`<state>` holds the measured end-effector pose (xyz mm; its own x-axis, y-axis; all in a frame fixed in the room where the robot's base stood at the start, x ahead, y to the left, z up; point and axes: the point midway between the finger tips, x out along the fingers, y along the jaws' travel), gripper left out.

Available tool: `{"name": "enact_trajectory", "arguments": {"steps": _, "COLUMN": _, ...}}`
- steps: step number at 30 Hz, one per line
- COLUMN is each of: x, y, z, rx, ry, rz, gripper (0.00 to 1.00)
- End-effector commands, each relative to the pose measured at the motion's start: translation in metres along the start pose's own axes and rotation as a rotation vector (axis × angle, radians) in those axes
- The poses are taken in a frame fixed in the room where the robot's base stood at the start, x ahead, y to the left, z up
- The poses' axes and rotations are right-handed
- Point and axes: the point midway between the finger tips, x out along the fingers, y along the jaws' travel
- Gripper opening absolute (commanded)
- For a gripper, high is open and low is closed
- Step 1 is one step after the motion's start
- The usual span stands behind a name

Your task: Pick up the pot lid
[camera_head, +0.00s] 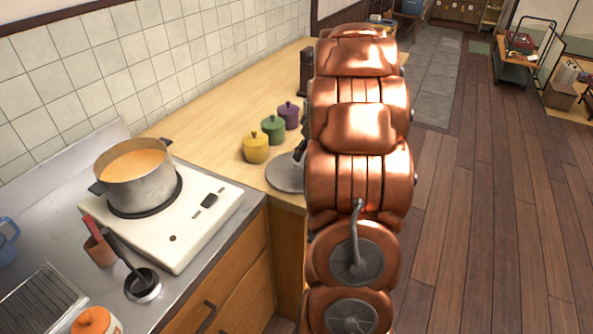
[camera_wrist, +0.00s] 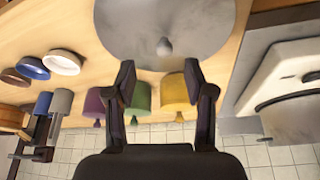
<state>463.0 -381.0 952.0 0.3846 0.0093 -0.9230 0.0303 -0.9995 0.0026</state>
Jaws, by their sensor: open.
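The pot lid (camera_head: 284,176) is a grey metal disc lying on the wooden counter, partly hidden behind my copper arm in the head view. In the wrist view the lid (camera_wrist: 200,25) fills the top middle, with its small round knob (camera_wrist: 164,47) facing the camera. My gripper (camera_wrist: 160,78) is open and empty. Its two dark fingers are spread to either side of the knob's line, with the knob a little beyond the tips. I cannot tell the height gap. The steel pot (camera_head: 140,187), full of orange soup, stands uncovered on the burner.
Yellow (camera_head: 256,147), green (camera_head: 273,128) and purple (camera_head: 289,114) lidded jars stand close behind the lid. The white stove (camera_head: 205,225) is to its left. A cup with a red-handled utensil (camera_head: 100,250) and a ladle (camera_head: 143,284) are in front.

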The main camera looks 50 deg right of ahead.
Motion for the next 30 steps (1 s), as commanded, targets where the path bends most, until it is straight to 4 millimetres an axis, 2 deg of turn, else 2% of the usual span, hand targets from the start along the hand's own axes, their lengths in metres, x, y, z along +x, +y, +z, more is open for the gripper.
{"name": "enact_trajectory", "arguments": {"steps": 16, "x": 0.056, "y": -0.006, "z": -0.001, "rx": 0.002, "ry": -0.003, "rz": -0.003, "gripper": 0.53}}
{"name": "enact_trajectory", "arguments": {"steps": 26, "x": 0.062, "y": -0.006, "z": -0.001, "rx": 0.001, "ry": -0.003, "rz": -0.003, "gripper": 0.53}}
{"name": "enact_trajectory", "arguments": {"steps": 30, "x": 0.062, "y": -0.006, "z": -0.001, "rx": 0.001, "ry": -0.002, "rz": -0.002, "gripper": 0.41}}
